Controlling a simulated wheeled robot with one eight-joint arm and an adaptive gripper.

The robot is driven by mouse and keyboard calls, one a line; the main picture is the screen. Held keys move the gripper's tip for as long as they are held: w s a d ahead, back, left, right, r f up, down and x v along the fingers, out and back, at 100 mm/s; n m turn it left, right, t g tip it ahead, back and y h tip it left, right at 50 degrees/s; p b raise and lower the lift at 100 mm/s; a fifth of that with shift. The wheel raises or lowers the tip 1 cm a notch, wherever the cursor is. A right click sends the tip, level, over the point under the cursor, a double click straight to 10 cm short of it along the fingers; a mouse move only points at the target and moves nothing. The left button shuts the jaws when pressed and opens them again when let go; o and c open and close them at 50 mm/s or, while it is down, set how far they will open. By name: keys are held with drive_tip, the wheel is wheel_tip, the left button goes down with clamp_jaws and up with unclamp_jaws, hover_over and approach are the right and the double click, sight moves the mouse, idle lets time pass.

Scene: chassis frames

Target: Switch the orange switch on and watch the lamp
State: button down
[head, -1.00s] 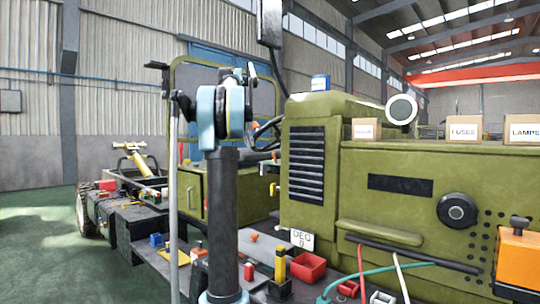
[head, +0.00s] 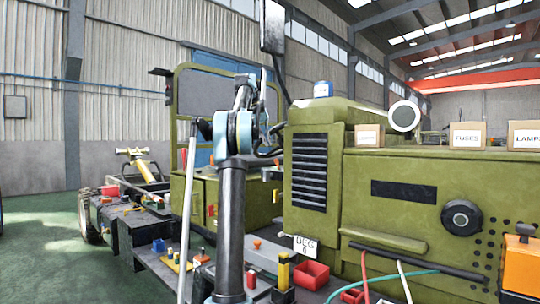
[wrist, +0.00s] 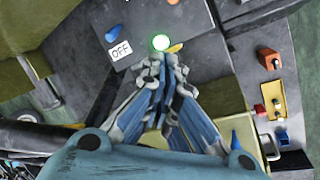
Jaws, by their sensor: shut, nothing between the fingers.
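My gripper (wrist: 160,70) is shut and empty in the wrist view, with its tips just below a round lamp (wrist: 161,42) that glows green. A yellow piece (wrist: 176,47) shows beside the lamp, partly behind the fingers. Left of the lamp are a label reading OFF (wrist: 121,49) and a blue lever-like piece (wrist: 112,33). I cannot tell whether the fingers touch anything. In the head view I cannot make out the gripper behind my arm.
The olive vehicle (head: 390,200) fills the right side, with an orange box (head: 521,262) at its edge. Open green floor (head: 45,240) lies at the left.

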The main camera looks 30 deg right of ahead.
sight(277, 164)
drive_tip(key=x, duration=0.9)
drive_tip(key=shift+s+d+f, duration=0.1)
drive_tip(key=shift+f, duration=0.2)
drive_tip(key=shift+s+a+r, duration=0.2)
drive_tip(key=shift+s+a, duration=0.05)
drive_tip(key=shift+s, duration=0.2)
drive_tip(key=shift+s+a+r, duration=0.15)
drive_tip(key=shift+s+a, duration=0.1)
drive_tip(key=shift+s, duration=0.2)
drive_tip(key=shift+s+a+r, duration=0.35)
drive_tip(key=shift+s+a, duration=0.05)
drive_tip(key=shift+s, duration=0.35)
